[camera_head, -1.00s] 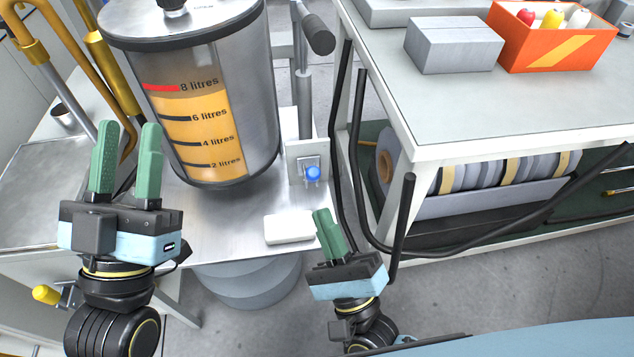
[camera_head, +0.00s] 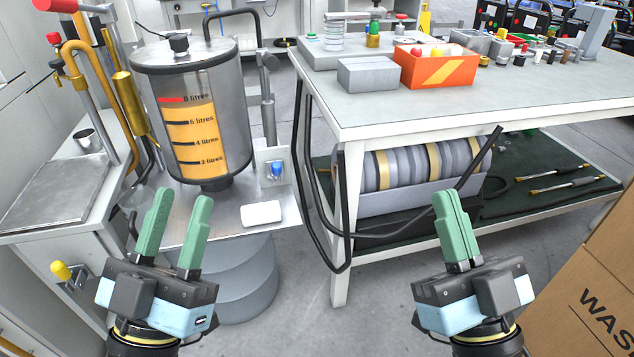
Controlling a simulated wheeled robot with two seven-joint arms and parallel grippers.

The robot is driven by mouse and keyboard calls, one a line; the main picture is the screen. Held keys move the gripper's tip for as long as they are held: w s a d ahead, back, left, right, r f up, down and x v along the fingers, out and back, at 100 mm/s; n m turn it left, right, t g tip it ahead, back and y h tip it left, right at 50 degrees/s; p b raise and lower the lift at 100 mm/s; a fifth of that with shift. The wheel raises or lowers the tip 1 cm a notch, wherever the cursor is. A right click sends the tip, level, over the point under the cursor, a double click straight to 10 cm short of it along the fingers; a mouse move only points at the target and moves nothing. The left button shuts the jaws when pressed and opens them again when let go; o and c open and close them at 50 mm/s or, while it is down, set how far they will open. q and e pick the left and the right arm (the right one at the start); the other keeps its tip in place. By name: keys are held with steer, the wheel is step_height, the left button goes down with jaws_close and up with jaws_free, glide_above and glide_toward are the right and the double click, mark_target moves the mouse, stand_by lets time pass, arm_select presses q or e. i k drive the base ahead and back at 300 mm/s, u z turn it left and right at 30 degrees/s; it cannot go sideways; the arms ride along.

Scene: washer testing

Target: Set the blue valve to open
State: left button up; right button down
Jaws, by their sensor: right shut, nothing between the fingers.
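The blue valve (camera_head: 277,170) is a small blue knob on a pale plate, right of the metal tank (camera_head: 222,100) with the litre scale. Its exact handle position is too small to tell. My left gripper (camera_head: 174,228) is open and empty, in front of and below the tank, left of the valve and apart from it. My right gripper (camera_head: 452,225) is shut and empty, well to the right of the valve, in front of the workbench.
A white block (camera_head: 261,213) lies on the tank's metal stand below the valve. The workbench (camera_head: 420,115) carries a grey box (camera_head: 375,74) and an orange bin (camera_head: 438,68). Black hoses (camera_head: 322,215) hang at its left leg. A cardboard box (camera_head: 585,290) stands at lower right.

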mark_target(276, 166)
steer(key=z, duration=0.3)
steer(key=k, duration=0.6)
steer(key=u, duration=1)
steer(key=i, duration=1.2)
steer(key=u, duration=0.2)
